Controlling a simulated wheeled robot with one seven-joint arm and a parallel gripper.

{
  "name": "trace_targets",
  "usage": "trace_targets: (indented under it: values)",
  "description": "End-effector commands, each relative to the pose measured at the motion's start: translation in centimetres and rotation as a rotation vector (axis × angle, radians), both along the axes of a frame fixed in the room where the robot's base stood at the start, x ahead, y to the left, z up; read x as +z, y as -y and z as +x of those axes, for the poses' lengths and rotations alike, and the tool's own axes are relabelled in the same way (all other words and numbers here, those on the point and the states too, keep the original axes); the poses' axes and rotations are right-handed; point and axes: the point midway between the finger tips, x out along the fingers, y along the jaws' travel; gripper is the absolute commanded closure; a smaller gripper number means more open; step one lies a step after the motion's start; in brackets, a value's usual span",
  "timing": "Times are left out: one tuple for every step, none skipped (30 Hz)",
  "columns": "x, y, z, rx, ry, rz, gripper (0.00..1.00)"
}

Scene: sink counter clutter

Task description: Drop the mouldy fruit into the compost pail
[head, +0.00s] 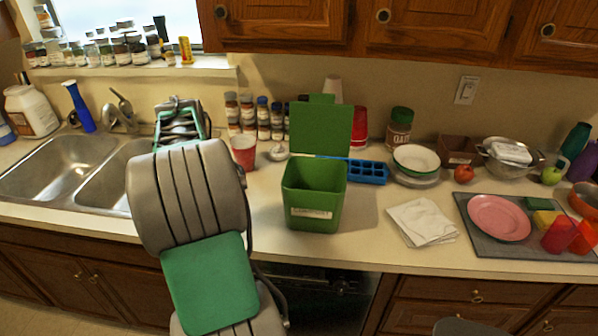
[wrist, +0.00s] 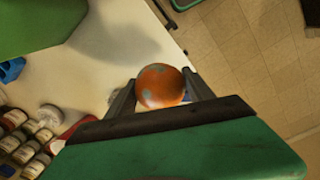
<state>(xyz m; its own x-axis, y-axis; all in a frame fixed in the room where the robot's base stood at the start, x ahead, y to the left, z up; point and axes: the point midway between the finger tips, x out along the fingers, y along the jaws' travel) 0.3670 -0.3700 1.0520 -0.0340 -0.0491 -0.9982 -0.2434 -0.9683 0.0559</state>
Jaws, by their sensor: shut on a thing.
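The mouldy fruit (wrist: 161,86) is an orange ball with grey-green patches. My gripper (wrist: 158,82) is shut on it, one finger on each side, in the wrist view. It is held near the counter's front edge, with floor beyond in that view. In the head view my arm hides both gripper and fruit. The compost pail (head: 314,198) is a green square bin with a label on its front and its lid (head: 321,129) standing open at the back. It is to the right of my arm. Its green side (wrist: 40,25) shows at the wrist view's upper left, apart from the fruit.
A red cup (head: 244,152) stands left of the pail, and a blue tray (head: 366,172) lies behind it to the right. A white cloth (head: 422,222) lies right of the pail. The double sink (head: 62,166) is at the left. A pink plate (head: 499,218) sits far right.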

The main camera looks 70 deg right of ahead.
Motion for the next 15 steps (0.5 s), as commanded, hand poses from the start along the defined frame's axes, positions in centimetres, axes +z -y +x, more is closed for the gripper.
trace_targets:
  values:
    - [2.4,2.8,-2.1,-0.032,0.003,-0.001,0.87]
    - [3.4,4.1,-3.3,-0.043,0.002,0.002,0.87]
    - [4.7,5.9,-5.1,-0.058,0.003,0.002,0.87]
    - [5.7,7.1,-6.5,-0.069,0.004,0.003,0.87]
    - [6.6,8.3,-7.9,-0.079,0.005,0.005,0.87]
    - [8.0,9.7,-9.9,-0.095,0.007,0.005,0.87]
    - [8.9,10.8,-11.4,-0.107,0.008,0.007,0.87]
    - [9.9,11.7,-13.0,-0.117,0.010,0.008,0.87]
    - [11.1,12.8,-15.0,-0.131,0.012,0.009,0.87]
    - [11.8,13.5,-16.5,-0.140,0.014,0.011,0.87]
    - [12.6,14.2,-18.0,-0.147,0.016,0.011,0.87]
    - [13.5,14.8,-19.7,-0.157,0.018,0.013,0.87]
    - [14.0,15.2,-20.8,-0.162,0.021,0.013,0.87]
    - [14.5,15.5,-21.8,-0.168,0.022,0.013,0.87]
    - [15.0,15.8,-22.9,-0.173,0.024,0.014,0.87]
